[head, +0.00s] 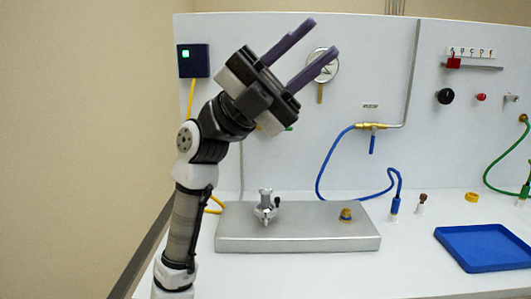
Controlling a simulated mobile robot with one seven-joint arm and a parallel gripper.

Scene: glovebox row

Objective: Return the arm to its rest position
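My gripper (308,46) is raised in front of the white back panel, at the upper middle of the head view. Its two purple fingers point up and to the right. They are apart with nothing between them, so it is open and empty. My arm (187,220) rises from the bottom left of the view to the gripper. The gripper touches nothing that I can see. It partly covers the panel near a round gauge (322,62).
A grey metal block (300,240) with a small clamp-like fitting (265,206) and a brass fitting (346,215) stands on the white bench. A blue tray (485,247) lies at right. Blue hose (322,168) and green hose (497,158) hang from the panel (300,130).

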